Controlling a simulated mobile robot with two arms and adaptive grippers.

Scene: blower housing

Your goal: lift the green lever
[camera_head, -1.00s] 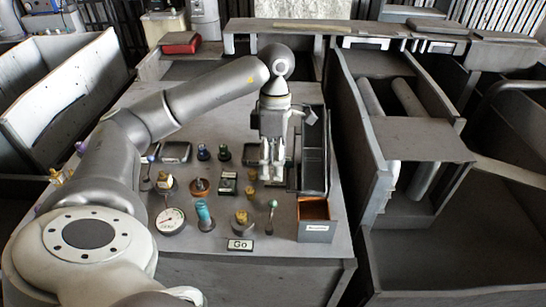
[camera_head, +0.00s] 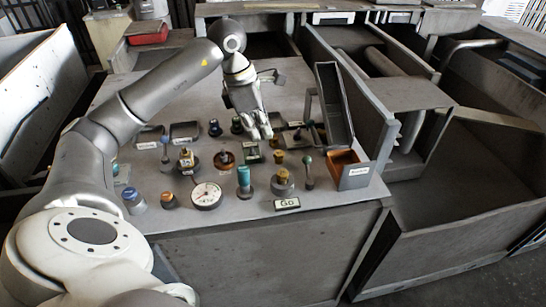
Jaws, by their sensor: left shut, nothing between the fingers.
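The green lever (camera_head: 307,161), a thin upright stalk with a small teal-green knob, stands near the front right of the grey worktop, left of an orange-lined open bin. My left gripper (camera_head: 263,134) is shut and empty. Its fingers point down, behind and to the left of the green lever in the picture, clear of it. The lever's base (camera_head: 309,184) shows, and nothing covers the lever. My right gripper is not in view.
Several knobs, a gauge (camera_head: 206,194) and a teal cylinder (camera_head: 244,178) crowd the worktop. A blue-knobbed lever (camera_head: 165,142) stands at left. A tall grey lid-like panel (camera_head: 334,102) rises behind the orange-lined bin (camera_head: 347,167). The "Go" plate (camera_head: 287,203) lies at the front edge.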

